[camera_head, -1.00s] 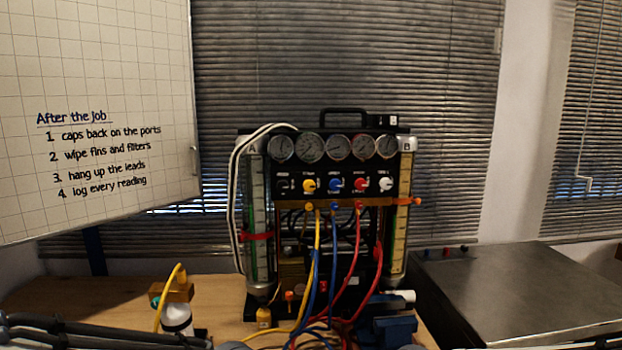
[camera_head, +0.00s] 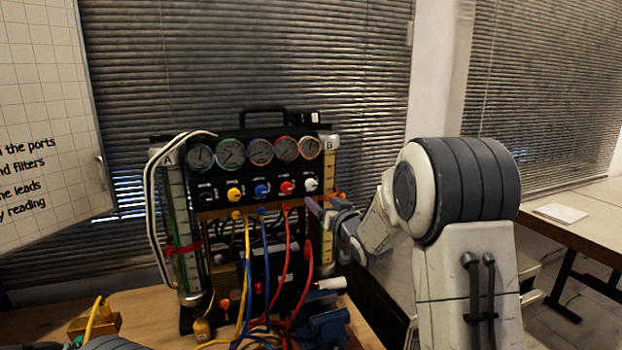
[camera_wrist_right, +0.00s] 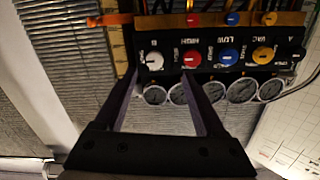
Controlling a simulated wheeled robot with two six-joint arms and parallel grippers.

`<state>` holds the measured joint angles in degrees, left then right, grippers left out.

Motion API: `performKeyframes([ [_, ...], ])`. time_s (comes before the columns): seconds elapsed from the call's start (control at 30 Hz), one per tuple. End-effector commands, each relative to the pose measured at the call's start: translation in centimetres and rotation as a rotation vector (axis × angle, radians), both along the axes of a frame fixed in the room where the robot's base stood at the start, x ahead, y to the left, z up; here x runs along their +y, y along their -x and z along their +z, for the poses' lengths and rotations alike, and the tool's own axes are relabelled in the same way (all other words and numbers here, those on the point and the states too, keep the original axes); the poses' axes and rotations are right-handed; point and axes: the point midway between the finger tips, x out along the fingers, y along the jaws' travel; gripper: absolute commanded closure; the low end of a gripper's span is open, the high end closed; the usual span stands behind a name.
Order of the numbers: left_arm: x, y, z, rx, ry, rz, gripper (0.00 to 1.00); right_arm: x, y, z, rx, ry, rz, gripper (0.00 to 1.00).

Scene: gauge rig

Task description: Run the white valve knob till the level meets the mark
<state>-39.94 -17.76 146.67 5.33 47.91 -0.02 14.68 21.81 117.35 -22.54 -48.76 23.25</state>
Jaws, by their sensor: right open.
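The white valve knob (camera_head: 311,184) is the rightmost in the row of knobs on the rig's black panel. It also shows in the right wrist view (camera_wrist_right: 153,60), just beyond the fingertips and nearer the left finger. My right gripper (camera_head: 322,209) is open and empty in front of the panel's right side; in its wrist view, the two fingers (camera_wrist_right: 161,76) are spread wide. Glass column B (camera_head: 327,250) is partly hidden by that gripper. Column A (camera_head: 178,225) has a red band (camera_head: 182,250) around it. I cannot read either level clearly. My left gripper is not seen.
Red (camera_head: 286,187), blue (camera_head: 261,190) and yellow (camera_head: 234,193) knobs sit left of the white one, under several gauges (camera_head: 260,150). Yellow, blue and red hoses hang in front of the rig. A whiteboard (camera_head: 45,110) stands at left; a side table (camera_head: 585,215) is at right.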

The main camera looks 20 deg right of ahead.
Motion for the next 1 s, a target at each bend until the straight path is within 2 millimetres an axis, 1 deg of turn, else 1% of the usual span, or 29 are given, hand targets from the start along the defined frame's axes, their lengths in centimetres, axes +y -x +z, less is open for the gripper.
performKeyframes([
  [0.03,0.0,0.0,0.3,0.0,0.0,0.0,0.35,-0.8,-0.2,0.5,-0.022,-0.005,-0.005,0.28],
  [0.17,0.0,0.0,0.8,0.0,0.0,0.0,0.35,-1.2,-1.1,1.0,-0.046,-0.008,-0.002,0.28],
  [0.27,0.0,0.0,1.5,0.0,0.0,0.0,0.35,-1.1,-2.6,1.1,-0.045,-0.008,-0.001,0.28],
  [0.5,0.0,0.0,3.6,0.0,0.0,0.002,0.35,-0.9,-7.2,1.1,-0.044,-0.007,-0.002,0.28],
  [0.63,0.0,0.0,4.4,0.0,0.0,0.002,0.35,-0.8,-9.1,1.0,-0.044,-0.006,-0.002,0.28],
  [0.8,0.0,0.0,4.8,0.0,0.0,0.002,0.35,-0.8,-10.4,0.9,-0.044,-0.006,-0.002,0.28],
  [1.0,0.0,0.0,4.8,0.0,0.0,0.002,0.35,-0.8,-10.7,0.7,-0.044,-0.006,-0.003,0.28],
])
